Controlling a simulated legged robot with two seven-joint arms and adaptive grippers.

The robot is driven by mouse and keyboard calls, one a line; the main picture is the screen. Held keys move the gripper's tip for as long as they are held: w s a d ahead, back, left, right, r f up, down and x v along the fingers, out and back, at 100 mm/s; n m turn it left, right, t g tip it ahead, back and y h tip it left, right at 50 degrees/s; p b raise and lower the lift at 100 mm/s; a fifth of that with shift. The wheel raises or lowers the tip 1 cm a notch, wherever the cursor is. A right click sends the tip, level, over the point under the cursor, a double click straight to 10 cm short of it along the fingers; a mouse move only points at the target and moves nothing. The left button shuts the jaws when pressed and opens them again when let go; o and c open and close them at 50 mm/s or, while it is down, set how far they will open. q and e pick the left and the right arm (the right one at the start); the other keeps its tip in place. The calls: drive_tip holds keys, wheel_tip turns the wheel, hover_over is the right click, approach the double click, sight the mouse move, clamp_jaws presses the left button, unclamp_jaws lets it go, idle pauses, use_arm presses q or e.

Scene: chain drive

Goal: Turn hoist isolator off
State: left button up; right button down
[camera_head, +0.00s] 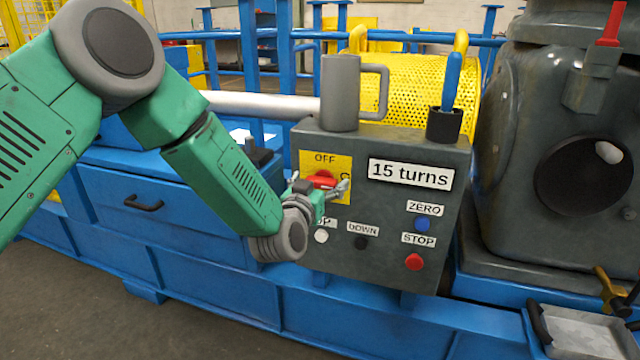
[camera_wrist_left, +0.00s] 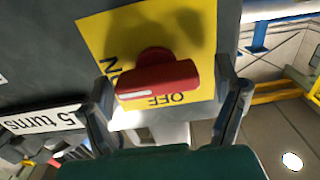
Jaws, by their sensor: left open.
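The hoist isolator is a red rotary knob (camera_head: 322,178) on a yellow plate (camera_head: 340,163) on the grey control box. OFF is printed at the top of the plate; the lettering at its right is partly hidden. In the left wrist view the red knob (camera_wrist_left: 158,82) lies crosswise, with a white mark on its end toward the ON lettering (camera_wrist_left: 110,66). My left gripper (camera_head: 333,189) is open in front of the plate. In the wrist view its fingers (camera_wrist_left: 170,92) stand on either side of the knob; contact is unclear. My right gripper is not in view.
The control box (camera_head: 385,235) also carries a white button (camera_head: 321,236), DOWN button (camera_head: 361,242), blue ZERO button (camera_head: 422,224) and red STOP button (camera_head: 414,262), close below and right. A grey mug (camera_head: 341,95) and a pot (camera_head: 444,125) holding a blue-handled tool stand on top.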

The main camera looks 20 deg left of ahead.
use_arm(q)
drive_tip(key=shift+d, duration=0.25)
drive_tip(key=c, duration=1.2)
drive_tip(key=shift+o, duration=0.2)
drive_tip(key=shift+a, duration=0.1)
drive_tip(key=shift+n, duration=0.3)
drive_tip(key=n+p, duration=0.1)
drive_tip(key=n, duration=0.1)
drive_tip(key=shift+n, duration=0.4)
drive_tip(key=n+p, duration=0.1)
drive_tip(key=n, duration=0.2)
drive_tip(key=shift+a+n, duration=0.15)
drive_tip(key=shift+n, duration=0.25)
drive_tip(key=n, duration=0.5)
drive_tip(key=shift+a+f, duration=0.1)
drive_tip(key=shift+f, duration=0.1)
drive_tip(key=n+b, duration=0.1)
drive_tip(key=n, duration=0.4)
drive_tip(key=shift+f+n, duration=0.15)
drive_tip(key=shift+n, duration=0.15)
